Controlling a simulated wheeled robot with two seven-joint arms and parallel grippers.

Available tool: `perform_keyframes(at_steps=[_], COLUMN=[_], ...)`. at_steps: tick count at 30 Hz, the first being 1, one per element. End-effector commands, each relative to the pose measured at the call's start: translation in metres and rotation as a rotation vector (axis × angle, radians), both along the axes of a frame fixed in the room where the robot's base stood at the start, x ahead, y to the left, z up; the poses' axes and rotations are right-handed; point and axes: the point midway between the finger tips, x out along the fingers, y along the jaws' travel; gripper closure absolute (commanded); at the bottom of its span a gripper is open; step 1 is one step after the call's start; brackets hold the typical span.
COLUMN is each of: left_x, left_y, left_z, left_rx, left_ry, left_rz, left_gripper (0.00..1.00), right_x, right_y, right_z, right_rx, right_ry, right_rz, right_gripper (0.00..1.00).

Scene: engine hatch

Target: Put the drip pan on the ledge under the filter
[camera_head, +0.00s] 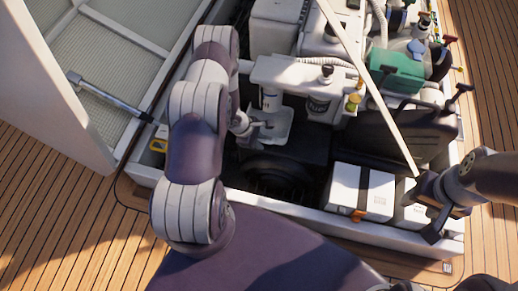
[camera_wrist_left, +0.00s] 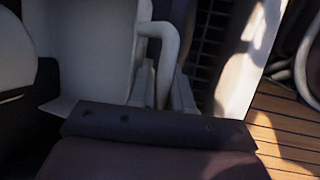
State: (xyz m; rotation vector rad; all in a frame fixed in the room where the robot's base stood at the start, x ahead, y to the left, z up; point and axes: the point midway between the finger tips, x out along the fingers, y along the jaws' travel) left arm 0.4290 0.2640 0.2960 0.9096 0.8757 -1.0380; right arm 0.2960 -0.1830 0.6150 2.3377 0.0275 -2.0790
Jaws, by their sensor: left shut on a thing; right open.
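The pale drip pan (camera_head: 276,127) is held inside the engine hatch, left of the middle, in the head view. My left gripper (camera_head: 254,128) is shut on it at its left side. In the left wrist view the pan's pale wall (camera_wrist_left: 92,45) fills the upper left, and the left gripper (camera_wrist_left: 165,85) closes on its curved handle (camera_wrist_left: 165,32). I cannot make out the ledge clearly. My right gripper (camera_head: 420,212) is open and empty above the hatch's front right corner.
The white hatch rim (camera_head: 300,218) runs along the front. White boxes (camera_head: 345,189) stand inside it at front right. A thin pale rod (camera_head: 375,90) slants across the opening. A black case (camera_head: 400,137) and green part (camera_head: 396,70) lie right. The raised lid (camera_head: 110,60) is left.

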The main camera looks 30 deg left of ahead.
Motion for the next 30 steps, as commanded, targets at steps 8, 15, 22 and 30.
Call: perform_keyframes(at_steps=[8,15,22,30], left_x=[0.001,0.004,0.004,0.004], left_y=[0.000,0.001,0.001,0.001], left_z=[-0.053,-0.049,-0.051,-0.050], left_rx=[0.000,0.000,-0.001,-0.001], left_ry=[-0.003,-0.003,-0.002,-0.002], left_rz=[0.000,0.001,0.001,0.001], left_gripper=[1.00,1.00,0.56,0.56], right_x=[0.000,0.000,0.000,0.000], right_y=[0.000,0.000,0.000,0.000], right_z=[-0.036,-0.036,-0.036,-0.036], right_rx=[0.000,0.000,0.000,0.000], right_ry=[0.000,-0.001,-0.001,-0.001], right_rz=[0.000,0.000,0.000,0.000], right_gripper=[0.51,0.51,0.51,0.51])
